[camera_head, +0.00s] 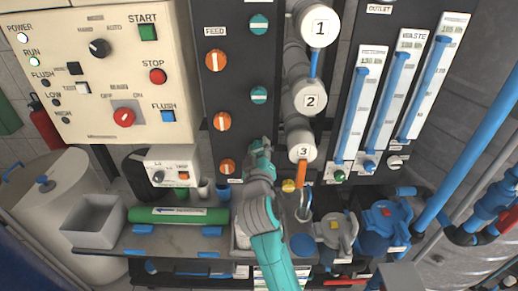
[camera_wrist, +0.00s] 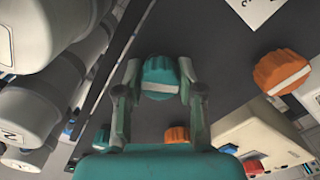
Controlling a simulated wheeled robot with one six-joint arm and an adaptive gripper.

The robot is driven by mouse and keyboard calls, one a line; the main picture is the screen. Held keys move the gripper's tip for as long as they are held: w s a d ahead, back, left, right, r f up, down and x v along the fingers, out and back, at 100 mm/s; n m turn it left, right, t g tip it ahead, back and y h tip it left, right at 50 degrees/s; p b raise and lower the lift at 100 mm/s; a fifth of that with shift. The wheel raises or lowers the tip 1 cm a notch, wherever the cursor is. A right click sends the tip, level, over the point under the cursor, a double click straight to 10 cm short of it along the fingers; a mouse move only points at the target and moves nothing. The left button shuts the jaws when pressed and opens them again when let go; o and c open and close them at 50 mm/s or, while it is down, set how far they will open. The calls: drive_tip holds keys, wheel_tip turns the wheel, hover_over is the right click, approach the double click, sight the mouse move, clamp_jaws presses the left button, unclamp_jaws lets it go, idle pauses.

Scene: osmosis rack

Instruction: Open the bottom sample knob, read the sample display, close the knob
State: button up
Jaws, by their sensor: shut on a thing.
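The bottom sample knob is teal with a white stripe, and in the wrist view the knob (camera_wrist: 160,75) sits between the two fingers of my gripper (camera_wrist: 160,90). The fingers are shut on its sides, and its stripe lies nearly level in that picture. In the head view my gripper (camera_head: 260,148) reaches up to the lower part of the dark panel and hides most of this knob. Two more teal knobs, an upper one (camera_head: 259,24) and a middle one (camera_head: 259,95), are above it. I cannot make out which device is the sample display.
Orange feed knobs (camera_head: 216,61) line the panel's left side. Numbered white cylinders (camera_head: 310,98) stand close on the right, with flow tubes (camera_head: 385,90) beyond. A small meter box (camera_head: 172,172), a green cylinder (camera_head: 180,215) and a grey bin (camera_head: 95,220) are at lower left.

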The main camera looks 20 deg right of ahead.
drive_tip(key=n, duration=1.2)
drive_tip(key=shift+n, duration=0.4)
idle(0.3)
drive_tip(key=o, duration=1.2)
drive_tip(key=shift+c, duration=0.2)
drive_tip(key=v, duration=1.2)
